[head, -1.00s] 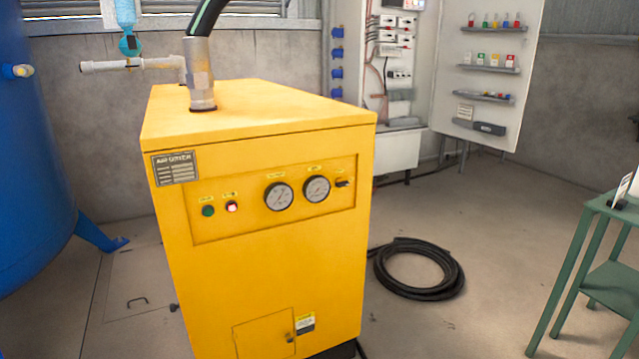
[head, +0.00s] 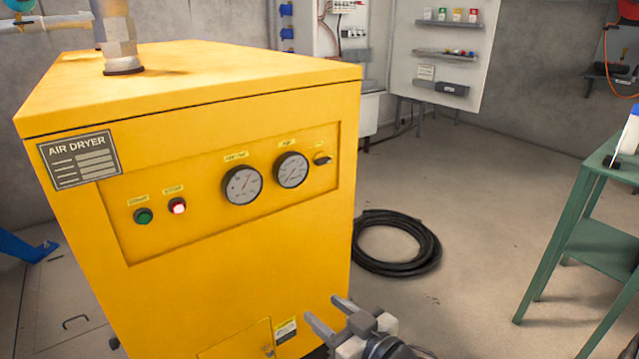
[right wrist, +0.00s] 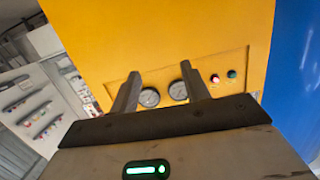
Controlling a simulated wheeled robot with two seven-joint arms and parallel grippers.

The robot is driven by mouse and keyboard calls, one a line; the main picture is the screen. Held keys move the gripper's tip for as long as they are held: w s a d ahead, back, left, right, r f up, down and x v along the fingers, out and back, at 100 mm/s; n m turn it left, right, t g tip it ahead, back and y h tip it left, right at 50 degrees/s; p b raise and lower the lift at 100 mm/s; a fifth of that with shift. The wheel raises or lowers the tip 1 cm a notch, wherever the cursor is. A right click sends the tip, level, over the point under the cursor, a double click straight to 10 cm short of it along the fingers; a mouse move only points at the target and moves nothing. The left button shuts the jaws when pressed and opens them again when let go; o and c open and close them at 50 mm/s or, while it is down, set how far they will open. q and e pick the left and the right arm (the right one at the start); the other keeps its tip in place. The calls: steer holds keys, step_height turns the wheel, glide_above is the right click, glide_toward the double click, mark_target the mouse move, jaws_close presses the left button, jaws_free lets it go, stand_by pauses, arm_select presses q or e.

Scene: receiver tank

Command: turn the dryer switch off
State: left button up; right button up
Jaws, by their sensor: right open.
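The yellow air dryer (head: 230,290) has a recessed front panel. The small black dryer switch (head: 322,160) sits at the panel's right end, its lever lying roughly sideways. Left of it are two round gauges (head: 291,170), a lit red lamp (head: 179,206) and a green button (head: 143,216). My right gripper (head: 322,308) is open and empty, low at the dryer's front right and well below the switch. In the right wrist view the open fingers (right wrist: 160,74) point toward the panel; the switch cannot be made out there, likely behind a finger. My left gripper is out of view.
A green table (head: 605,185) stands at the right. A coiled black hose (head: 396,243) lies on the floor beside the dryer. A metal pipe (head: 116,40) rises from the dryer's top. The floor between hose and table is clear.

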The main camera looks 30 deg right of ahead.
steer(key=w+d+r+t+b, duration=0.4)
steer(key=w+d, duration=0.2)
steer(key=d, duration=0.4)
steer(key=t+b, duration=0.2)
steer(key=t, duration=0.1)
glide_toward(326, 162)
steer(key=shift+h, duration=0.3)
steer(key=b+x, duration=0.1)
steer(key=x, duration=0.6)
steer(key=shift+w+a+r+b, duration=0.15)
steer(key=shift+r+b, duration=0.05)
steer(key=shift+b, duration=0.15)
steer(key=shift+w+r, duration=0.2)
steer(key=shift+w, duration=0.25)
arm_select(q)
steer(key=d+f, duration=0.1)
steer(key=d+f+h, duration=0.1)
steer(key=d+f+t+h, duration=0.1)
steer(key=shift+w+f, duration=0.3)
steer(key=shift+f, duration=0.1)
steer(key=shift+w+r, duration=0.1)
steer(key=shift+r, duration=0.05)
arm_select(e)
steer(key=c, duration=0.7)
